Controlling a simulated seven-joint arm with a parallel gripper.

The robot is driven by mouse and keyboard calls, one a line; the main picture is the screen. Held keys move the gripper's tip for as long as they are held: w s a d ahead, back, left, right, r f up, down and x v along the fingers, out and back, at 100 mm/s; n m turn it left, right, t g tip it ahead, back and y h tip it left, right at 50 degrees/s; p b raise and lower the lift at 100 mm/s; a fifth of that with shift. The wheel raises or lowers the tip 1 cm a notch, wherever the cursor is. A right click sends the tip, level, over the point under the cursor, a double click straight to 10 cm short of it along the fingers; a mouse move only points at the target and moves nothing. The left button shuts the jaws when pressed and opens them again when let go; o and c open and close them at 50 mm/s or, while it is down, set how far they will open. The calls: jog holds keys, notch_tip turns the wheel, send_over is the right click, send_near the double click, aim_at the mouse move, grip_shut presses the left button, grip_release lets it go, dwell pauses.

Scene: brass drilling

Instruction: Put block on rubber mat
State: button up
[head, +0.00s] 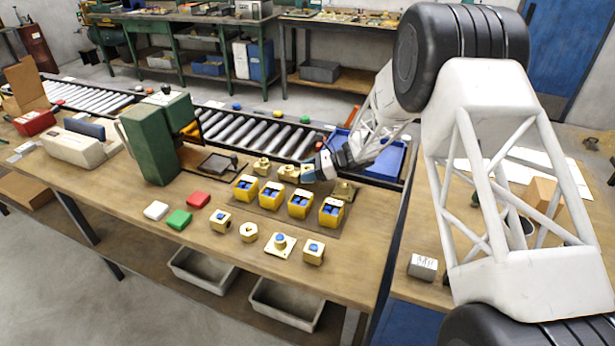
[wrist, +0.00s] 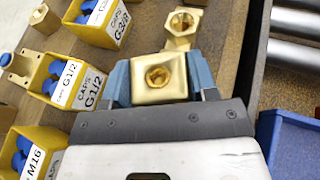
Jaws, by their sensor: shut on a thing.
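My gripper (head: 318,167) is above the bench behind the row of yellow cap bins. Its blue fingers (wrist: 160,80) are shut on a brass block (wrist: 158,77) with a threaded hole in the face toward the camera. Another brass fitting (wrist: 182,24) with a round opening sits just beyond the held block in the wrist view. Brass pieces (head: 262,166) also stand behind the bins in the head view. A thin dark mat (head: 270,215) lies under the bins; I cannot tell whether it is rubber. Whether the held block touches the bench is unclear.
Yellow bins (head: 300,204) with blue caps stand close to my gripper. Several brass parts (head: 313,252) stand at the front, with white, green and red pads (head: 198,200) to their left. A green machine (head: 152,140) stands left. A blue tray (head: 380,158) and roller conveyor (head: 250,135) lie behind.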

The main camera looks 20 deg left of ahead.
jog(key=shift+f, duration=1.05)
jog(key=shift+s+f, duration=0.1)
jog(key=shift+f, duration=0.15)
jog(key=o, duration=1.3)
jog(key=shift+r, duration=0.15)
jog(key=shift+r, duration=0.15)
jog(key=v, duration=1.2)
